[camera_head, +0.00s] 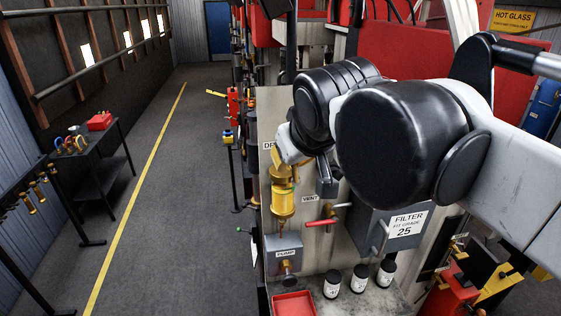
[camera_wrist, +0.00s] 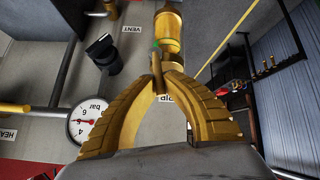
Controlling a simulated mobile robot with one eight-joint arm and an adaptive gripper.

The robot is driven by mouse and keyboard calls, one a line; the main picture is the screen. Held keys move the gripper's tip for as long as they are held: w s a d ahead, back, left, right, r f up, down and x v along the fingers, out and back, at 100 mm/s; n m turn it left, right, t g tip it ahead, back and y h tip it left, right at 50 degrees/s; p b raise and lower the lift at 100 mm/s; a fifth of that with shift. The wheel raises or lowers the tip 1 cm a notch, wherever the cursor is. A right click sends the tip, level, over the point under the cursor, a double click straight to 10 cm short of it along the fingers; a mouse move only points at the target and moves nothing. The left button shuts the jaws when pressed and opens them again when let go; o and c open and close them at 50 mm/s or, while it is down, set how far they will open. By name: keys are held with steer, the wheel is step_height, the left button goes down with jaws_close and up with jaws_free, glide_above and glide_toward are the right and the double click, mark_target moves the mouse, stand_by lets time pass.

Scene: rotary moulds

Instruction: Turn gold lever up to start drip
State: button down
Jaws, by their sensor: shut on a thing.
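The gold drip oiler (camera_head: 283,201) stands upright on the grey panel above the PUMP box, in the head view. In the wrist view its gold body (camera_wrist: 168,28) is at the top, with a green ring and a bright yellow band. A small flat gold lever (camera_wrist: 156,56) sits between the tips of my gripper (camera_wrist: 158,76). The two ribbed gold fingers are shut on it. In the head view my gripper (camera_head: 289,152) is at the top of the oiler, and my wrist partly hides it. The lever cannot be made out there. The DRIP label is partly covered.
A red-handled VENT valve (camera_head: 321,222) and the grey FILTER box (camera_head: 372,232) are right of the oiler. Below are the PUMP box (camera_head: 284,246), a red tray (camera_head: 293,304) and dark jars (camera_head: 359,279). A pressure gauge (camera_wrist: 90,123) is close to the fingers.

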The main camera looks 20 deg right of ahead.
steer(key=shift+s+d+m+y, duration=0.1)
steer(key=shift+d+m+y, duration=0.35)
steer(key=shift+y, duration=0.35)
steer(key=c, duration=1.5)
jaws_free()
steer(key=v, duration=1.2)
steer(key=shift+s+d+f, duration=0.1)
steer(key=shift+s+f, duration=0.05)
steer(key=shift+s, duration=0.05)
